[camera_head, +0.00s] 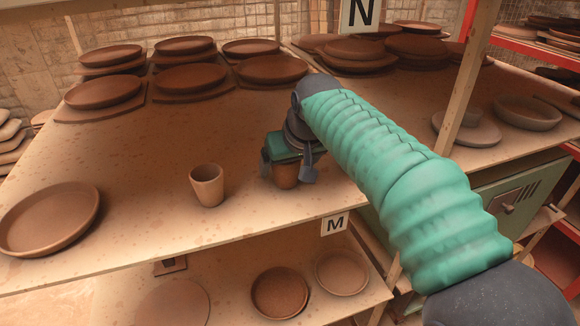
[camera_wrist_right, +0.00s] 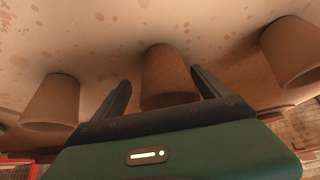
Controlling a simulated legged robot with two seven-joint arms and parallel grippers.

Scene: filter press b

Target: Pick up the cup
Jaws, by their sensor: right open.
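A brown clay cup (camera_head: 286,176) stands upright on the upper shelf near its front edge, partly hidden by my right gripper. My right gripper (camera_head: 288,170) is open around it, one finger on either side. In the right wrist view, the same cup (camera_wrist_right: 166,75) sits between the two spread fingers of the gripper (camera_wrist_right: 160,84), with visible gaps at its sides. A second brown cup (camera_head: 207,186) stands to the left on the shelf. The wrist view shows one cup at left (camera_wrist_right: 52,102) and one at right (camera_wrist_right: 292,50). My left gripper is out of view.
The upper shelf (camera_head: 150,150) has a large plate (camera_head: 48,218) at left and several plates at the back. A wooden post (camera_head: 470,80) rises at right, near my right arm. A lower shelf (camera_head: 225,262) holds more dishes.

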